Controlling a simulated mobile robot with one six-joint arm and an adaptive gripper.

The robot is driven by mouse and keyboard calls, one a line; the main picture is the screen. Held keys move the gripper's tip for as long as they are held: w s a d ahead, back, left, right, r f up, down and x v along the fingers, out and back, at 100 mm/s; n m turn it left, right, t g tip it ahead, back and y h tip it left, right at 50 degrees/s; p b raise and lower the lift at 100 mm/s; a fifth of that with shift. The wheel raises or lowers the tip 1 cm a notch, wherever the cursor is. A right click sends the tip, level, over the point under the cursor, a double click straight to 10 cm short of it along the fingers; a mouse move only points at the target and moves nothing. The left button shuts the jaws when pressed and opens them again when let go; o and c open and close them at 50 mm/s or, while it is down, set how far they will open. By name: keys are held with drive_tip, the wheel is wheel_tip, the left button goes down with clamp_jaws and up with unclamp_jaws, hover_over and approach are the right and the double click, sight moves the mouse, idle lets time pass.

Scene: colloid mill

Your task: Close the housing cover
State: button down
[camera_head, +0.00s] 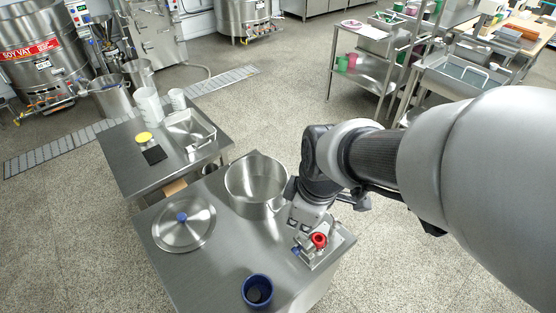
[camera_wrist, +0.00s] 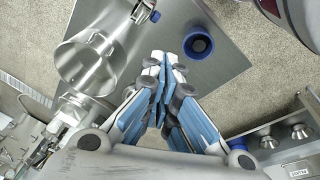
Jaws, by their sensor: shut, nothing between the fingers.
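My gripper (camera_wrist: 160,62) shows in the wrist view with its blue-padded fingers together and nothing between them. In the head view my arm reaches to the front right corner of the near steel table, above a small steel unit (camera_head: 322,254) with a red knob (camera_head: 319,240) and a blue part beside it. My wrist partly hides this unit. I cannot tell for certain which part is the housing cover or how far open it stands. In the wrist view a round open steel vessel (camera_wrist: 85,68) lies to the left of the fingers, apart from them.
The near table (camera_head: 215,265) carries a large open pot (camera_head: 255,185), a round lid (camera_head: 183,236) with a blue knob, and a blue cup (camera_head: 257,290). The cup also shows in the wrist view (camera_wrist: 198,43). A second table (camera_head: 125,165) with white containers adjoins behind.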

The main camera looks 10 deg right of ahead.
sight(301, 246)
drive_tip(key=w+f+n+g+p, duration=0.1)
drive_tip(key=w+f+n+p, duration=0.1)
drive_tip(key=f+n, duration=0.4)
drive_tip(key=w+f+n+g+p, duration=0.1)
drive_tip(key=f+n, duration=0.5)
drive_tip(key=f, duration=0.8)
drive_tip(key=shift+w+f+n+g+p, duration=0.3)
drive_tip(key=shift+w+n+p, duration=0.1)
drive_tip(key=shift+w+p, duration=0.55)
drive_tip(key=shift+s, duration=0.1)
drive_tip(key=shift+r, duration=0.1)
